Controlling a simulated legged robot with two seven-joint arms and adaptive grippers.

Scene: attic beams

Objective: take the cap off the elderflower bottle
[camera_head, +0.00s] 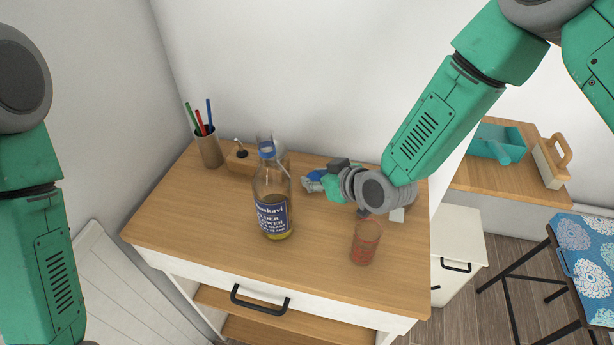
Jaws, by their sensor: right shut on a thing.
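The elderflower bottle (270,205), clear glass with a dark blue label and a little yellow liquid, stands upright on the wooden top of the cabinet (205,228). A blue band is around its neck, and clear glass shows above the band. I cannot make out a cap on the mouth. My right gripper (311,182) is low over the cabinet top, right of the bottle and apart from its neck. It is shut on a small blue thing, partly hidden by the fingers; I cannot tell if this is the cap. My left arm shows at the left edge, its gripper out of view.
A pink-tinted glass (365,243) stands at the cabinet's front right. A pen cup (209,150) and a small wooden block with a knob (241,159) stand behind left of the bottle. A teal tray (497,142) and a wooden-handled tool (552,160) are on another surface.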

